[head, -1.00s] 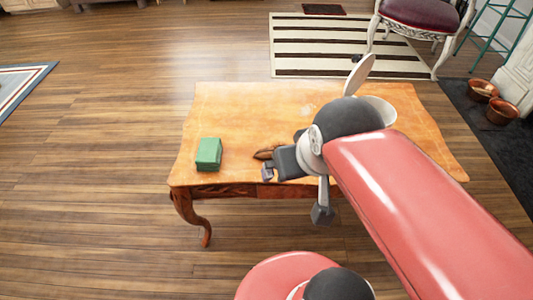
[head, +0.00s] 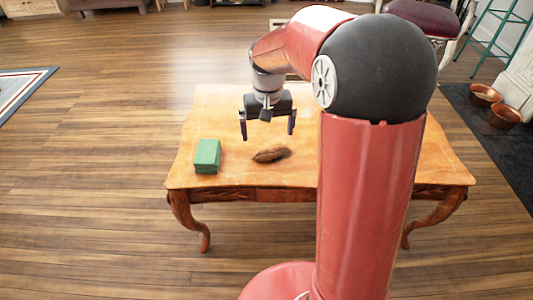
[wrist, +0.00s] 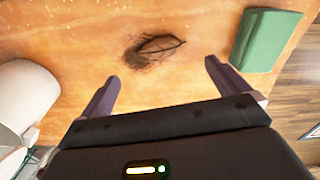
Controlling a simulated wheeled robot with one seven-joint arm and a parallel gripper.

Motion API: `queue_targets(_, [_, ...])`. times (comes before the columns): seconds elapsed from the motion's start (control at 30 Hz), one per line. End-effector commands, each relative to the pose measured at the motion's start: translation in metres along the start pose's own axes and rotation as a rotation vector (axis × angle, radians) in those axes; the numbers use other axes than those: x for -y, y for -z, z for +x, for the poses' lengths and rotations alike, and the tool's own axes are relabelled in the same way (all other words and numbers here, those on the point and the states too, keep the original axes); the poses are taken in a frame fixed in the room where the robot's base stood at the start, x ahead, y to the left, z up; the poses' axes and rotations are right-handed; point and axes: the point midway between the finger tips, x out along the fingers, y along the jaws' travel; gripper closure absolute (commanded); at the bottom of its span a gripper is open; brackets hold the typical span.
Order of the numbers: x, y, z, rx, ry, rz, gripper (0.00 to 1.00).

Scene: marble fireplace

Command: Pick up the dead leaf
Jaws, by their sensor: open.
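The dead leaf (head: 271,155) is brown and curled, and lies on the wooden table (head: 225,110) near its front edge. In the wrist view the leaf (wrist: 160,46) lies ahead of my fingertips, roughly between their lines, with a dark patch around it. My gripper (head: 267,138) is open and empty, pointing down above the table. The fingers are apart from the leaf. In the wrist view my gripper (wrist: 163,72) shows both fingers spread wide.
A green box (head: 207,156) stands on the table left of the leaf; it also shows in the wrist view (wrist: 264,42). A white rounded object (wrist: 25,95) is at the wrist view's left. Copper pots (head: 504,116) stand on the floor at right.

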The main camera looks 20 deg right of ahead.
Motion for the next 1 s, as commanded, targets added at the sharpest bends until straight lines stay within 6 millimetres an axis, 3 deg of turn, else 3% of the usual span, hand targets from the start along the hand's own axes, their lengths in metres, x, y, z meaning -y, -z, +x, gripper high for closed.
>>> queue_targets(0.63, [-0.002,-0.002,0.078,0.014,0.001,0.003,0.00])
queue_targets(0.97, [-0.001,-0.001,0.084,0.011,0.001,0.003,0.00])
queue_targets(1.0, [-0.001,-0.001,0.084,0.011,0.001,0.003,0.05])
